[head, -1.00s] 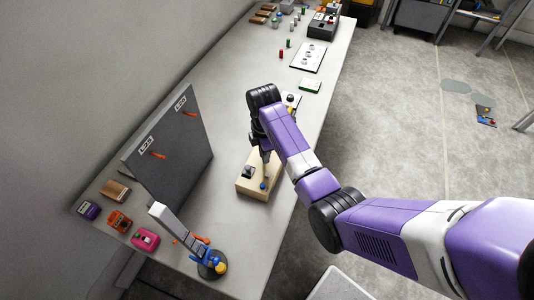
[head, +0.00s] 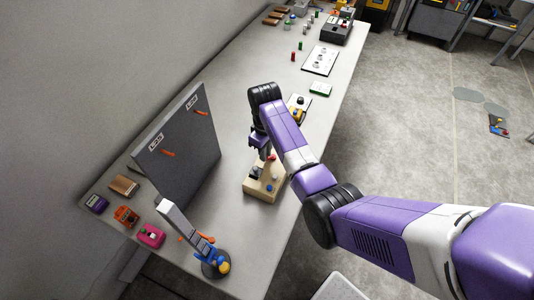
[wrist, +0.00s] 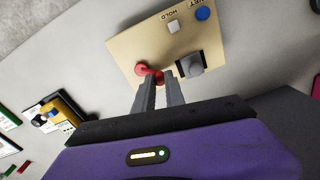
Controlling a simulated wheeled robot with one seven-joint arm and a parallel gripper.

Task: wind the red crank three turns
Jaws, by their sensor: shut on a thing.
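The red crank (wrist: 150,72) sits on a pale wooden box (wrist: 125,48) in the wrist view. My gripper (wrist: 158,82) is shut on the crank, its two grey fingers on either side of the red part. In the head view my gripper (head: 268,155) points down over the box (head: 258,193), with a bit of the red crank (head: 271,157) showing beside it.
A grey upright panel (head: 190,160) with orange pegs stands left of the box. A blue and orange jointed device (head: 208,250) stands at the near end. A yellow and black item (head: 297,115) lies beyond my gripper. Bare tabletop (head: 225,215) lies between box and device.

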